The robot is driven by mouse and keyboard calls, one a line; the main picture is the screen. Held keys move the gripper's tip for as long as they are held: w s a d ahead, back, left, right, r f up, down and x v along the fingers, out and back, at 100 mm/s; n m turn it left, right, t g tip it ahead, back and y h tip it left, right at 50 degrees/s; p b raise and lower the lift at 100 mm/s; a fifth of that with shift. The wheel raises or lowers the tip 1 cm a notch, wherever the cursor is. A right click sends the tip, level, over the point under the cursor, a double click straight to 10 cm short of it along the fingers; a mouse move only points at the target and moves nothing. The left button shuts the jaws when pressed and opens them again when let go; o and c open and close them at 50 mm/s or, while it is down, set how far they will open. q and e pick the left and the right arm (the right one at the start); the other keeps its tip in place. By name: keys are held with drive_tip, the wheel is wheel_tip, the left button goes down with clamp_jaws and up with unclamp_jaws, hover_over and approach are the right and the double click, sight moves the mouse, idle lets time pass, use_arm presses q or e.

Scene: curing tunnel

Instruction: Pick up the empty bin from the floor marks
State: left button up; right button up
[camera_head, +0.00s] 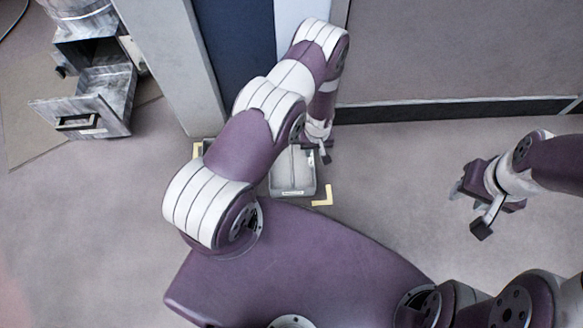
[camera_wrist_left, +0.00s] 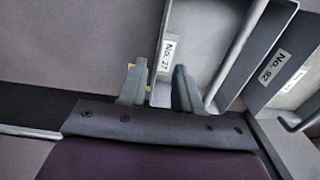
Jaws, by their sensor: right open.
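The grey bin (camera_head: 292,181) stands on the floor below the tall panels in the head view, with a pale label on its near side. Its visible inside looks empty. Yellow corner marks (camera_head: 323,196) lie beside it. My left gripper (camera_head: 321,152) is over the bin's far right part, partly hidden by its own arm. In the left wrist view its two fingers (camera_wrist_left: 160,84) are apart, close to a grey wall labelled No. 27 (camera_wrist_left: 167,50); contact is unclear. My right gripper (camera_head: 472,207) is open and empty above the floor at right.
A metal cabinet with an open drawer (camera_head: 84,112) stands at upper left. A grey post (camera_head: 172,65) and a wall with a dark base strip (camera_head: 450,110) bound the back. Another grey piece labelled No. 92 (camera_wrist_left: 272,65) shows in the wrist view. Floor at right is clear.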

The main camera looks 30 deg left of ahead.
use_arm(q)
wheel_tip(320, 180, down, 4)
drive_tip(key=shift+r+b, duration=0.2)
drive_tip(key=shift+b, duration=0.5)
wheel_tip(320, 180, down, 6)
drive_tip(key=b, duration=0.4)
drive_tip(key=shift+r, duration=0.35)
use_arm(e)
wheel_tip(320, 180, down, 7)
drive_tip(key=shift+s, duration=0.15)
drive_tip(key=shift+r, duration=0.15)
use_arm(q)
clamp_jaws()
